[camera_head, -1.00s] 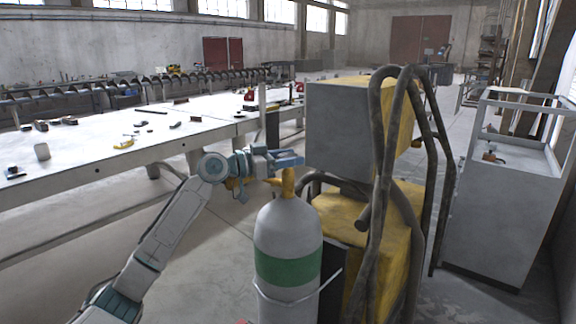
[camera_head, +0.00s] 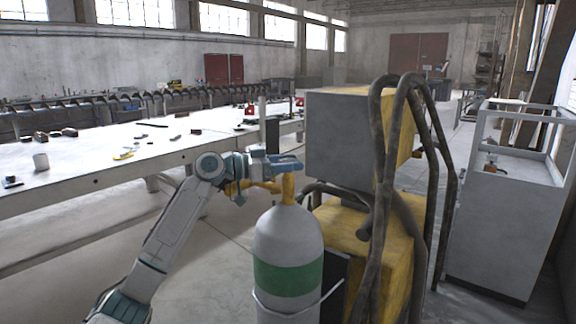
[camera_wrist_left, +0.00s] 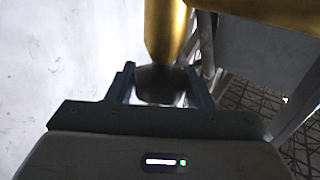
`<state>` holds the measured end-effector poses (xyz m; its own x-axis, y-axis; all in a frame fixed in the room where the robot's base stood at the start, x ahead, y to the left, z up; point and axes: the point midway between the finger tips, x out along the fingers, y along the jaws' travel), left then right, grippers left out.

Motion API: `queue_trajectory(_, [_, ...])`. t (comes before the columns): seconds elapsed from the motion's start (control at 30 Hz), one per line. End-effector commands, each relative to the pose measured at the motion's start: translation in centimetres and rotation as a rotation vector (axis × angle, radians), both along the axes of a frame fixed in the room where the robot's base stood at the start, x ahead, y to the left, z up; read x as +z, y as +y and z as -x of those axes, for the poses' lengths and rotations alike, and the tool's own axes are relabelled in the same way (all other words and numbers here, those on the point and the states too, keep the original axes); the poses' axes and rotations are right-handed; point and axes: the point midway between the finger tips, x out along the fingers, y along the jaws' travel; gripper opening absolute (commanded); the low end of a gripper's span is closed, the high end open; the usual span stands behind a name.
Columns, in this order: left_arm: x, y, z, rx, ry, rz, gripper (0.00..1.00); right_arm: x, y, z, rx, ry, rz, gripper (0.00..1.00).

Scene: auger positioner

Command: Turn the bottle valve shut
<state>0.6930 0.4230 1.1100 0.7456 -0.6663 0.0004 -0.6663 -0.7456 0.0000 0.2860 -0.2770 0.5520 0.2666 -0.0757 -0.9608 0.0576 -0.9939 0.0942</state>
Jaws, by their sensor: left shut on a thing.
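The gas bottle (camera_head: 287,250) is white-grey with a green band and stands upright at the bottom middle of the head view. Its yellow-gold valve (camera_head: 288,188) sits on top. My left gripper (camera_head: 286,162) is at the top of the valve, its blue fingers level with it. In the left wrist view the gold valve body (camera_wrist_left: 166,30) comes down from above toward the fingers. My left gripper is shut on a dark knob (camera_wrist_left: 160,84) at the valve's end, between the two fingers. My right gripper is not in view.
A yellow and grey machine (camera_head: 345,135) with thick dark hoses (camera_head: 392,150) stands close right of the bottle. A long white table (camera_head: 90,165) with small tools runs along the left. A grey cabinet (camera_head: 495,225) is at the far right.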

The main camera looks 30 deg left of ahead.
Motion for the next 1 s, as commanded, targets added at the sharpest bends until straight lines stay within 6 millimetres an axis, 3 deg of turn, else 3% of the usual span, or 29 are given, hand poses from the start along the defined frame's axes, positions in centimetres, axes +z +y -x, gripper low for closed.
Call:
queue_trajectory(0.33, [-0.1, 0.0, 0.0, -0.001, 0.002, 0.001, 0.24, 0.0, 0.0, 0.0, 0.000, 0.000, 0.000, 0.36])
queue_trajectory(0.37, [-0.1, 0.0, 0.0, -0.001, 0.001, 0.000, 0.53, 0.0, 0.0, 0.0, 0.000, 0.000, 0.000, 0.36])
queue_trajectory(0.43, [-0.1, 0.0, 0.0, -0.001, 0.001, 0.000, 0.66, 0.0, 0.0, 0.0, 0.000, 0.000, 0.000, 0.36])
queue_trajectory(0.77, [0.2, 0.0, 0.0, 0.000, 0.000, 0.000, 0.68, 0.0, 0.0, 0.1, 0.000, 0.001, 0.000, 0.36])
queue_trajectory(1.0, [3.1, 0.0, 0.0, -0.001, -0.004, 0.001, 0.68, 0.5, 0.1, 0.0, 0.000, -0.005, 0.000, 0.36])
